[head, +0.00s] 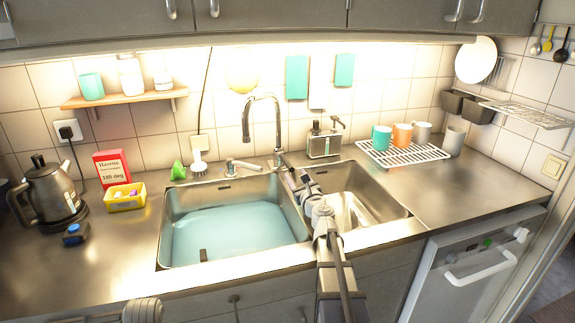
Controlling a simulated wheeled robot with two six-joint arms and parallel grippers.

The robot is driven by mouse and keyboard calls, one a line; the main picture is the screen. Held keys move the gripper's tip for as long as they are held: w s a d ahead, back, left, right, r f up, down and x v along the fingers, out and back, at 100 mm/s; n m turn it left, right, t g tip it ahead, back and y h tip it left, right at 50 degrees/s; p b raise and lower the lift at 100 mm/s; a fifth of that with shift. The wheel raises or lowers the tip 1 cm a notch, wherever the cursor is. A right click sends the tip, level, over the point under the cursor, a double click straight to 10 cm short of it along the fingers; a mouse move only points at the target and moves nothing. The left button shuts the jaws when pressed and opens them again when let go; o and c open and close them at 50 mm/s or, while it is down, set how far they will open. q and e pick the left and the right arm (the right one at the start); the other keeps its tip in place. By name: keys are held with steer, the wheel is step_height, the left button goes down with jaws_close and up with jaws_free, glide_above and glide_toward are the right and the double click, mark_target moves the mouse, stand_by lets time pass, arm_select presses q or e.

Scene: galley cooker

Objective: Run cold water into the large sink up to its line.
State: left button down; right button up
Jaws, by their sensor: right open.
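The large sink (170,205) is the left basin and holds pale blue-green water (225,232). Bare wall shows above the water; I cannot make out a fill line. A small dark mark (203,255) shows at the sink's front side. The tall curved tap (262,97) stands behind the sinks with its spout end over the large sink; I see no stream from it. A lever fitting (241,165) sits on the back rim, left of the tap's base. My right gripper (291,177) is open near the divider, just in front of the tap base, and partly hides the divider.
The small sink (385,203) is to the right. A soap holder (324,145) and a rack with cups (403,152) stand behind it. A kettle (52,190), red box (111,168) and yellow tub (125,200) stand left. The right counter is mostly clear.

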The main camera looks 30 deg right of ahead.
mark_target(290, 166)
steer(key=shift+w, duration=0.1)
steer(key=x, duration=0.7)
steer(key=shift+w, duration=0.35)
steer(key=shift+c, duration=0.2)
jaws_close()
steer(key=shift+d, duration=0.1)
stand_by(0.8)
